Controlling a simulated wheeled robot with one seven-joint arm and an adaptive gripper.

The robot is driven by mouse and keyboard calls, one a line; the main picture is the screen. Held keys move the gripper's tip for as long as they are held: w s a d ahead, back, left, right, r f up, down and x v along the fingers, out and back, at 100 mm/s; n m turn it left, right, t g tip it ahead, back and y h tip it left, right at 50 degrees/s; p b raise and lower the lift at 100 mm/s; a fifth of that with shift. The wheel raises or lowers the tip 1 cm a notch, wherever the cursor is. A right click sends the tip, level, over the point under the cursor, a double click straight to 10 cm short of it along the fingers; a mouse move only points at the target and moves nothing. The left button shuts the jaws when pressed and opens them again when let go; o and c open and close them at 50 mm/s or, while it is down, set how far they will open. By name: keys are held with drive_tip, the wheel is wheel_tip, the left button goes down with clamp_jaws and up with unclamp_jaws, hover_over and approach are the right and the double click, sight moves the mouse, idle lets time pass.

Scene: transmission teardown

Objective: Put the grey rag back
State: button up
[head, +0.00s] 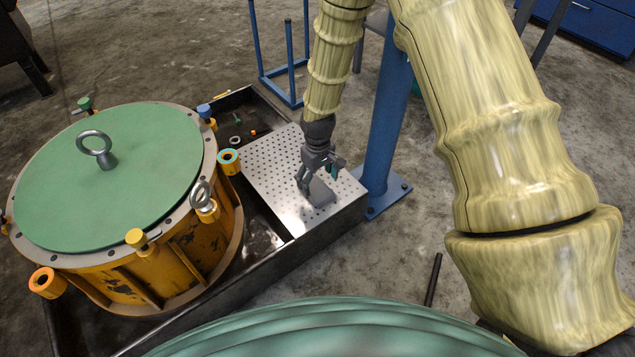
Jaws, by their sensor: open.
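A small grey thing (321,194), which may be the grey rag, rests on the perforated metal plate (266,178). My gripper (318,180) points down over the plate, with its dark fingers apart right at this grey thing. From this view I cannot tell whether the fingers touch it. The fingers partly hide it.
A yellow round housing with a green lid (150,190) and a ring bolt stands in the black tray (285,258), left of the plate. A blue post (387,125) rises close to the plate's right. A dark rod (433,280) lies on the floor.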

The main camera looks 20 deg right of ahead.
sight(318, 189)
wheel_tip(318, 189, up, 8)
drive_tip(key=p, duration=0.3)
drive_tip(key=shift+f, duration=0.25)
drive_tip(key=shift+m+y, duration=0.3)
drive_tip(key=shift+m, duration=0.2)
drive_tip(key=s+f, duration=0.7)
drive_tip(key=s, duration=0.1)
drive_tip(key=shift+s+f, duration=0.15)
drive_tip(key=shift+f, duration=0.25)
drive_tip(key=s+d+f+m, duration=0.1)
drive_tip(key=s+f, duration=0.2)
drive_tip(key=s, duration=0.6)
drive_tip(key=s+d+f+m, duration=0.1)
drive_tip(key=s+f, duration=0.2)
drive_tip(key=s, duration=0.6)
drive_tip(key=s+d+f+m, duration=0.1)
drive_tip(key=s+f, duration=0.2)
drive_tip(key=s, duration=0.7)
drive_tip(key=shift+w+d, duration=0.1)
